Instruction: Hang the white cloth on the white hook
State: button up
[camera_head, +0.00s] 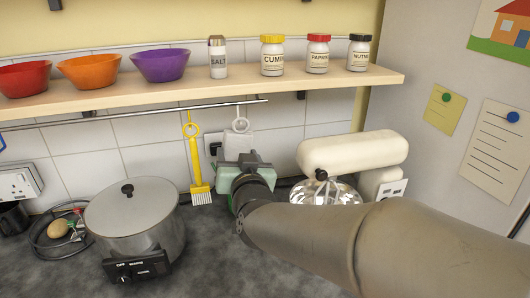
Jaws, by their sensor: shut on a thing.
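The white hook (238,106) hangs from the metal rail under the shelf. A white loop (241,124) shows just below it, above a white cloth (238,143) with a flat, squarish outline. My gripper (245,160) is in front of the wall and shut on the white cloth, just below the loop. My gripper and wrist hide the cloth's lower part and the fingertips. I cannot tell whether the loop is over the hook or only in front of it.
A yellow brush (196,165) hangs close left of the cloth. A white stand mixer (352,153) stands to the right, and a lidded cooker (135,220) to the left. The shelf (200,90) above carries bowls and jars.

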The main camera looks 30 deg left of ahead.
jog(key=shift+p+x, duration=0.6)
jog(key=shift+x, duration=0.7)
jog(key=shift+w+a+f+b, duration=0.2)
jog(key=shift+f+b, duration=0.2)
jog(key=shift+b, duration=0.15)
jog(key=shift+w+a+f+b, duration=0.2)
jog(key=shift+b, duration=0.4)
jog(key=shift+w+d+n+b, duration=0.45)
jog(key=shift+w+d+n, duration=0.15)
jog(key=shift+n, duration=0.6)
jog(key=o, duration=1)
